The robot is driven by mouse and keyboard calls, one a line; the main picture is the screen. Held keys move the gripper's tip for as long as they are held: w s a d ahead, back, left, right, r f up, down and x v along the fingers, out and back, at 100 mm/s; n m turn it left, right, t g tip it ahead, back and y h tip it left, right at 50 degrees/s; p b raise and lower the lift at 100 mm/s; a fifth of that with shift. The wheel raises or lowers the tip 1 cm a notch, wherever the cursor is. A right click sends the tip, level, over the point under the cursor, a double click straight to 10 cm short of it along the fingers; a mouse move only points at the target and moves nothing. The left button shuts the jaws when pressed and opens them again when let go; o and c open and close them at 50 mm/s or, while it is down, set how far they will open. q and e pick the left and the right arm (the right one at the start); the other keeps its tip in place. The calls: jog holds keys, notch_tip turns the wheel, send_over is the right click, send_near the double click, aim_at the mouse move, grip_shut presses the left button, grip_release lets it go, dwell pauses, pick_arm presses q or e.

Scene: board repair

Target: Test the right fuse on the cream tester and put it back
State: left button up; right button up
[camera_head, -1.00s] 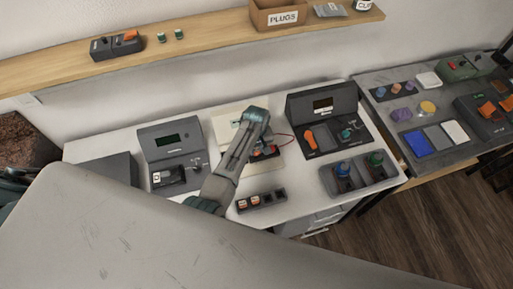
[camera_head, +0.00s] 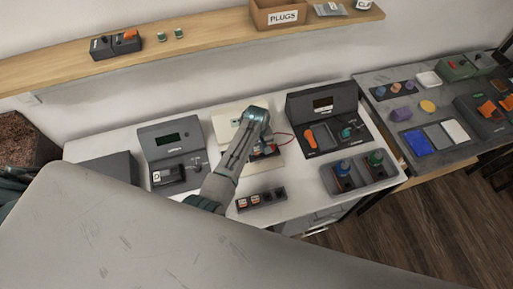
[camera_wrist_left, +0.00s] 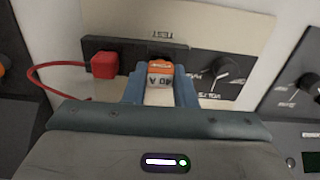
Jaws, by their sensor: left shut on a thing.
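The cream tester (camera_head: 226,124) stands at the back of the white bench, partly hidden by my left arm. In the left wrist view, the tester's cream panel (camera_wrist_left: 225,30) bears a dark test block (camera_wrist_left: 125,47), a red plug (camera_wrist_left: 104,65) with a red wire, and a black knob (camera_wrist_left: 219,67). My left gripper (camera_wrist_left: 160,80) is shut on an orange and white fuse (camera_wrist_left: 160,72), at the block's front edge. I cannot tell how deeply the fuse sits in it. The fuse tray (camera_head: 262,206) holds two fuses at its left; its right slots look empty. My right gripper is not in view.
A grey tray (camera_head: 362,187) with blue and green knobbed parts lies at the right. Bare bench shows around the fuse tray.

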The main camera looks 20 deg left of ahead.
pick_arm(q)
jog(key=shift+f, duration=0.45)
dwell(0.4)
jog(key=o, duration=1.4)
jog(key=shift+c, duration=0.2)
jog(key=shift+r, duration=0.2)
jog(key=shift+r, duration=1.25)
jog(key=shift+r, duration=0.15)
jog(key=shift+r, duration=2.95)
